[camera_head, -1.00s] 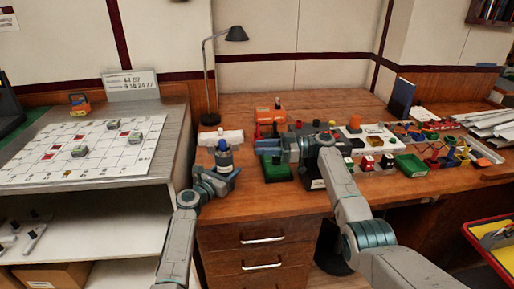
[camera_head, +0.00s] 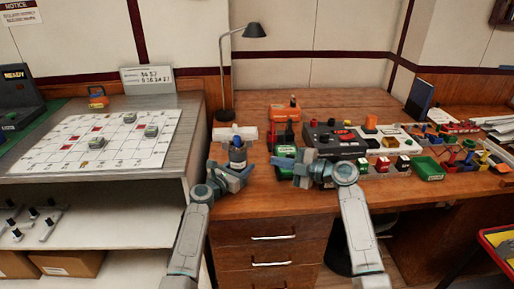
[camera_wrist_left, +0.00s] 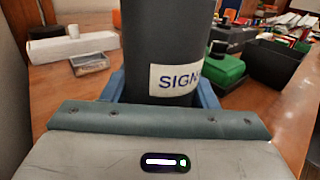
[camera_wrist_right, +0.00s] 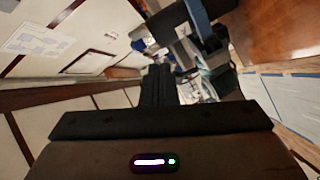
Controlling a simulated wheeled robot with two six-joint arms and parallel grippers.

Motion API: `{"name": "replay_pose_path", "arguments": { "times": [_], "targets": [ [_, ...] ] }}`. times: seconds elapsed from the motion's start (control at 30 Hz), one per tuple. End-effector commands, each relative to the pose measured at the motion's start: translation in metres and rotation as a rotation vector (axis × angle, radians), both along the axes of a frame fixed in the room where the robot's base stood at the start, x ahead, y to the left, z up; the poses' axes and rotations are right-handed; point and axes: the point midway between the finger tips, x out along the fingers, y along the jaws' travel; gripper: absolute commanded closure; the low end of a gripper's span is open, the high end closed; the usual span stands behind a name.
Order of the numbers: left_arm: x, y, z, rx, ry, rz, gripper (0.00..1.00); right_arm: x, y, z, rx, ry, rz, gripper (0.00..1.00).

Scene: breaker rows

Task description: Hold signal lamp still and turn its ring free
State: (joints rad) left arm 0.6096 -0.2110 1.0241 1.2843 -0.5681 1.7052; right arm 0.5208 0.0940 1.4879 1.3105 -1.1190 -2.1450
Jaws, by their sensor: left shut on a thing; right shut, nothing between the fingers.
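The signal lamp (camera_head: 238,158) is a dark upright cylinder at the left part of the desk. In the left wrist view its dark body (camera_wrist_left: 165,30) stands between my left fingers, with a white label (camera_wrist_left: 176,79) reading "SIGN". My left gripper (camera_head: 233,172) is shut on it. The top of the lamp is cut off in that view, and I cannot make out the ring clearly. My right gripper (camera_head: 281,168) is shut and empty, to the right of the lamp and apart from it. Its closed fingers (camera_wrist_right: 158,85) show in the right wrist view.
A black box (camera_head: 334,143) with a red button stands behind my right gripper. A green tray (camera_head: 428,168) and small coloured parts lie farther right. A desk lamp (camera_head: 228,80) and a white block (camera_head: 222,133) stand behind the signal lamp.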

Motion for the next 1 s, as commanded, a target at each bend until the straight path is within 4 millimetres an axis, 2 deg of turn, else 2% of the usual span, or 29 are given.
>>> {"name": "replay_pose_path", "arguments": {
  "times": [0.03, 0.2, 0.33, 0.43, 0.63, 0.93, 1.0],
  "targets": [
    [0.0, 0.001, -0.001, 0.001, 0.002, 0.001, 0.88, -0.011, -0.001, 0.001, -0.039, -0.075, -0.029, 1.0],
    [0.0, 0.001, -0.001, 0.001, 0.002, 0.001, 0.88, -0.037, -0.007, 0.011, -0.148, -0.279, -0.111, 1.0],
    [0.0, 0.001, -0.001, 0.001, 0.002, 0.001, 0.88, -0.048, -0.01, 0.017, -0.193, -0.361, -0.146, 1.0],
    [0.0, 0.0, -0.001, 0.001, 0.001, 0.001, 0.88, -0.049, -0.008, 0.02, -0.207, -0.387, -0.155, 1.0],
    [0.0, 0.0, -0.001, 0.001, 0.001, 0.0, 0.88, -0.031, 0.012, 0.021, -0.205, -0.391, -0.157, 1.0],
    [0.0, 0.0, -0.001, 0.001, 0.001, 0.0, 0.88, 0.014, 0.06, 0.019, -0.205, -0.388, -0.156, 1.0],
    [0.0, 0.0, -0.001, 0.001, 0.001, 0.0, 0.88, 0.024, 0.064, 0.018, -0.209, -0.388, -0.156, 1.0]
  ]
}}
